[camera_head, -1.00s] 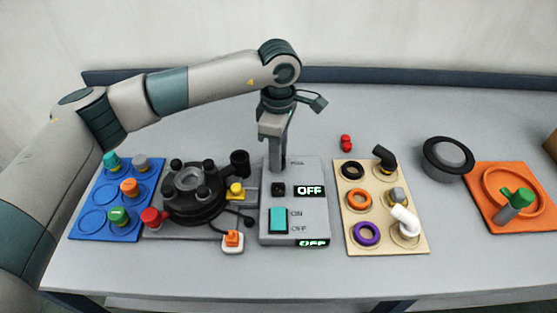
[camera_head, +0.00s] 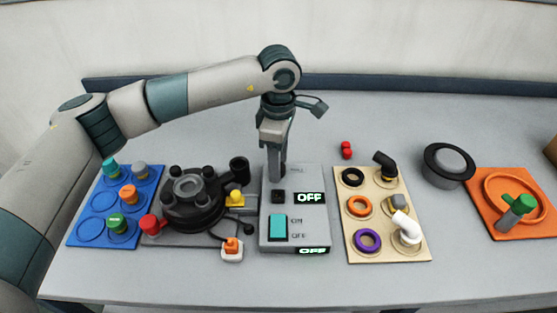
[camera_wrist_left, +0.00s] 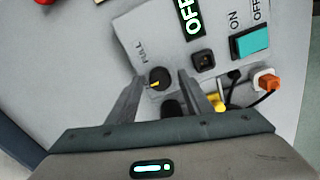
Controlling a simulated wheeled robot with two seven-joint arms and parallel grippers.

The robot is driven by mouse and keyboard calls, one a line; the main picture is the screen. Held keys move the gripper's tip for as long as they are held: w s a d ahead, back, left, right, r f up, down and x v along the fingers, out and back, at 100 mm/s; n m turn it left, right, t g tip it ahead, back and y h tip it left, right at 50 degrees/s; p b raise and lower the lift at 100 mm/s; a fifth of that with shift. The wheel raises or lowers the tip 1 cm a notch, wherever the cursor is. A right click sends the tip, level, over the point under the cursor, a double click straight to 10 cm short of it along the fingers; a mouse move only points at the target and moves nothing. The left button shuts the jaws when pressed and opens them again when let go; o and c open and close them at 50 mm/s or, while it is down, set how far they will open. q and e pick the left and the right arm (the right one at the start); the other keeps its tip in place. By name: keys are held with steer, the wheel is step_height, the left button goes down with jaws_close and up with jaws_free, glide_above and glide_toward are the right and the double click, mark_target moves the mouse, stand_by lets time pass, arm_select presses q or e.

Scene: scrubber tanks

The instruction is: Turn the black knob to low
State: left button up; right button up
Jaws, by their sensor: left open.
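The black knob (camera_wrist_left: 159,78) has a yellow mark and sits on the grey control panel (camera_wrist_left: 150,30), near the "FULL" label, in the left wrist view. The mark is on the knob's lower left side in that view. My left gripper (camera_wrist_left: 161,80) is open, with one finger on each side of the knob; I cannot tell whether they touch it. In the head view my left gripper (camera_head: 277,178) points down over the back left of the panel (camera_head: 310,225) and hides the knob. My right gripper is not in view.
The panel bears a teal switch (camera_head: 278,227) and two displays reading OFF. A black burner-like device (camera_head: 187,215) with a black cup (camera_head: 239,168) stands close on the left. A beige board (camera_head: 383,250) with rings and pipe fittings lies on the right.

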arm_select(q)
steer(key=shift+r, duration=0.15)
steer(key=shift+r, duration=0.6)
step_height(320, 180, up, 16)
steer(key=b, duration=0.3)
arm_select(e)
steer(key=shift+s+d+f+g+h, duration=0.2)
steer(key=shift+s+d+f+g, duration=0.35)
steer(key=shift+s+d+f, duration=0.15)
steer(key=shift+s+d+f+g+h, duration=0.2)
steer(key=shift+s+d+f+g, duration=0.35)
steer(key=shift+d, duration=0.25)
